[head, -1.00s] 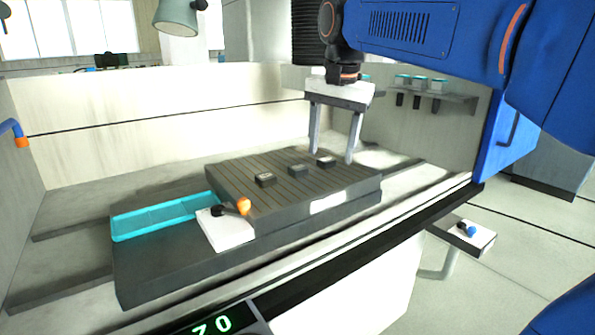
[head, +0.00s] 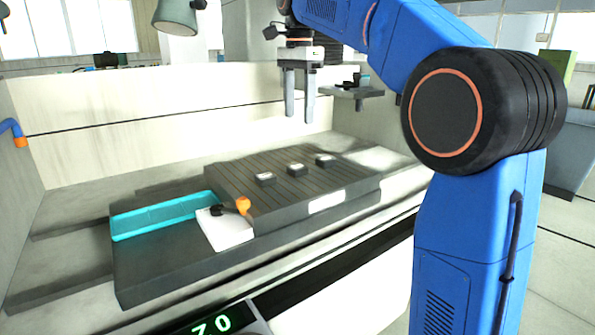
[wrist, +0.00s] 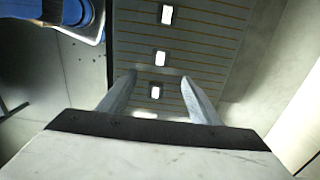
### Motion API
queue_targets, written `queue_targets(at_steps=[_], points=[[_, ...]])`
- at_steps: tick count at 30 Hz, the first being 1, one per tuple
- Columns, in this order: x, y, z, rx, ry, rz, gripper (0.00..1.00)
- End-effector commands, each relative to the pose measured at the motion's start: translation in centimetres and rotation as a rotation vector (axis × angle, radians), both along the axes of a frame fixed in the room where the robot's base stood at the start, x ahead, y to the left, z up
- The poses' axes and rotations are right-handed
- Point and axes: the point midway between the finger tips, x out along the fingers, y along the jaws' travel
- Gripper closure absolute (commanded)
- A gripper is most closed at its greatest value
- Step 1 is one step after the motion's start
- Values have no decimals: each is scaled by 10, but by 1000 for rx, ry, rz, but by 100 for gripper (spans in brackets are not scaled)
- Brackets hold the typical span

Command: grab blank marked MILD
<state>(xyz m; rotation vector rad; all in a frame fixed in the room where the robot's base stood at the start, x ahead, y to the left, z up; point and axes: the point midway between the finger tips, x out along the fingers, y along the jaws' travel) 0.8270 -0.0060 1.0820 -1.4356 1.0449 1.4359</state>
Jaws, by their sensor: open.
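Three small dark blanks with pale tops lie in a row on a grooved dark plate (head: 240,185). In the head view they are the left blank (head: 265,178), the middle blank (head: 295,169) and the right blank (head: 325,160). The marks on them are too small to read, so I cannot tell which is MILD. My gripper (head: 298,120) is open and empty, above and behind the plate. In the wrist view the blanks show as a column: top (wrist: 167,14), middle (wrist: 160,58) and lowest (wrist: 156,92). The lowest appears between my fingertips (wrist: 160,78), apart from them.
A teal tray (head: 165,218) sits left of the plate. A white block (head: 228,232) with an orange-knobbed lever (head: 243,205) stands at the plate's near left corner. A pale wall (head: 180,120) rises behind. A small shelf (head: 358,92) is right of my gripper.

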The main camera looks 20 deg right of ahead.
Motion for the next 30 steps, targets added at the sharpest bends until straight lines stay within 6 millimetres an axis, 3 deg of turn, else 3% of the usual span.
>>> queue_targets(at_steps=[12, 23, 30], points=[[-1, 0, -73, 0, 3, 1, 42], [-1, 1, -99, 0, 1, 2, 42], [-1, 4, -131, 0, 1, 1, 42]])
